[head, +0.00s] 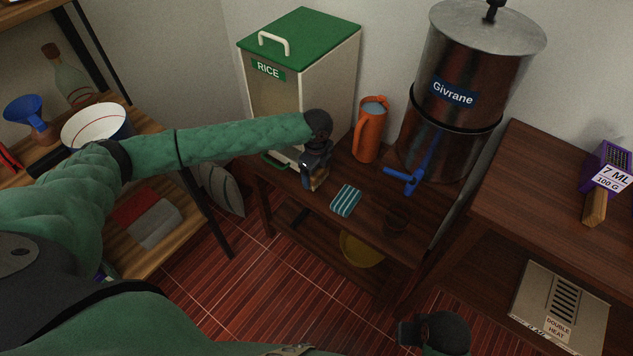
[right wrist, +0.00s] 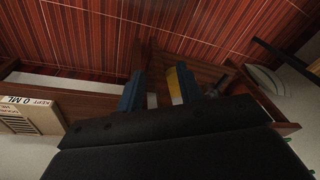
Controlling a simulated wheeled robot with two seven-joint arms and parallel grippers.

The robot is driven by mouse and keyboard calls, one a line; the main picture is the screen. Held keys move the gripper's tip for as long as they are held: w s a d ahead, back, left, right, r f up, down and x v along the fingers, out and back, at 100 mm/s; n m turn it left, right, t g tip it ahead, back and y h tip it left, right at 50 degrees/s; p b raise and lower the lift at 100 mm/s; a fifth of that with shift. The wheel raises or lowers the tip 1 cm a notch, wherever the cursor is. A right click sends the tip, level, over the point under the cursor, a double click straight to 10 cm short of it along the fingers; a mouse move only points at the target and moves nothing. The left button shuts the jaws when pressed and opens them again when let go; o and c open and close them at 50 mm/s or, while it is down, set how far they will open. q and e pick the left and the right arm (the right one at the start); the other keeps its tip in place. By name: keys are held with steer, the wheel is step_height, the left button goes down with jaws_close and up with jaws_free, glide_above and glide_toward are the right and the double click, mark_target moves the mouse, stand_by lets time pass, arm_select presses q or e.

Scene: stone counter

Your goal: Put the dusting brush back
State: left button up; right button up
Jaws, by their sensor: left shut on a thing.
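My left gripper (head: 312,176) reaches in from the left over the small dark wood table, in front of the rice bin. It is shut on a small tan-and-dark thing (head: 319,181), which may be the dusting brush. The gripper hides much of it, so its shape is hard to tell. It is low, close to the tabletop; I cannot tell whether it touches. My right gripper (right wrist: 154,92) shows in the right wrist view with its two blue fingers apart and nothing seen between them. In the head view my right wrist is at the bottom edge.
A purple, wooden-handled thing (head: 606,160) is on the right counter. A yellow bowl (head: 361,250) sits below.

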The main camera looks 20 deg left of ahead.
arm_select(q)
steer(key=shift+f+b, duration=0.5)
steer(key=shift+f, duration=0.05)
steer(key=shift+f+b, duration=0.3)
steer(key=shift+f, duration=0.05)
step_height(320, 180, down, 2)
steer(key=shift+f+b, duration=0.1)
steer(key=shift+b, duration=0.95)
arm_select(e)
steer(key=a, duration=0.2)
steer(key=w+a+f+t+y, duration=0.1)
steer(key=shift+a, duration=0.1)
steer(key=shift+r, duration=0.1)
arm_select(q)
steer(key=o, duration=0.9)
